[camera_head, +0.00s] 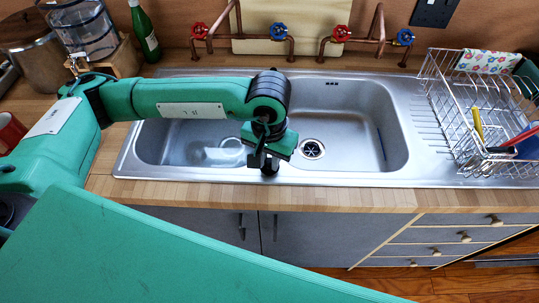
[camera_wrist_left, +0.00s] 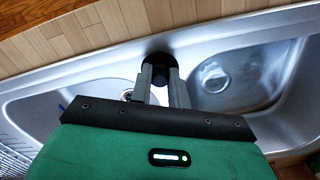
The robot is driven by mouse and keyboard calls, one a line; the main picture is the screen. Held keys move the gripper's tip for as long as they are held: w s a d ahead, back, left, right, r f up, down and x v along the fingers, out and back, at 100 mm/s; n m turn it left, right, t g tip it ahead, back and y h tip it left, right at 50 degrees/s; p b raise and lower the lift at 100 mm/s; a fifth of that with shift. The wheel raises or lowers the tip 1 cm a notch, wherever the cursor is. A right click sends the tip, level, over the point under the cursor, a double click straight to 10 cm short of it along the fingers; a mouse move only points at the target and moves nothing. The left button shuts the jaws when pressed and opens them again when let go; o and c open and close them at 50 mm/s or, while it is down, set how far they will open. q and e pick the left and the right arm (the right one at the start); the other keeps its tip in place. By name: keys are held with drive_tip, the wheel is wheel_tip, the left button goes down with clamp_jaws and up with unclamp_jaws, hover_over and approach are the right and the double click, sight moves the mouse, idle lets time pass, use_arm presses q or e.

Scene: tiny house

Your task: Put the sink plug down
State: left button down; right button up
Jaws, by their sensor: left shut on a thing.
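The sink plug (camera_wrist_left: 158,66) is a black round piece held between the fingertips of my left gripper (camera_wrist_left: 161,82) in the left wrist view. In the head view the plug (camera_head: 269,167) shows as a dark bit under my left gripper (camera_head: 263,157), near the sink's front rim. My left gripper is shut on it. I cannot tell whether the plug touches the steel. The steel sink (camera_head: 355,170) has an open drain (camera_head: 312,149) to the right of the gripper. My right gripper is not in view.
A clear shiny object (camera_head: 224,153) lies in the left part of the sink. A wire dish rack (camera_head: 455,110) stands at the right. Taps (camera_head: 279,32) line the wall behind. A green bottle (camera_head: 145,32) and glass jar (camera_head: 83,28) stand at the back left. The wooden front edge (camera_head: 350,198) is clear.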

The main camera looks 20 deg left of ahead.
use_arm(q)
drive_tip(key=shift+f+b, duration=0.15)
drive_tip(key=shift+b, duration=0.2)
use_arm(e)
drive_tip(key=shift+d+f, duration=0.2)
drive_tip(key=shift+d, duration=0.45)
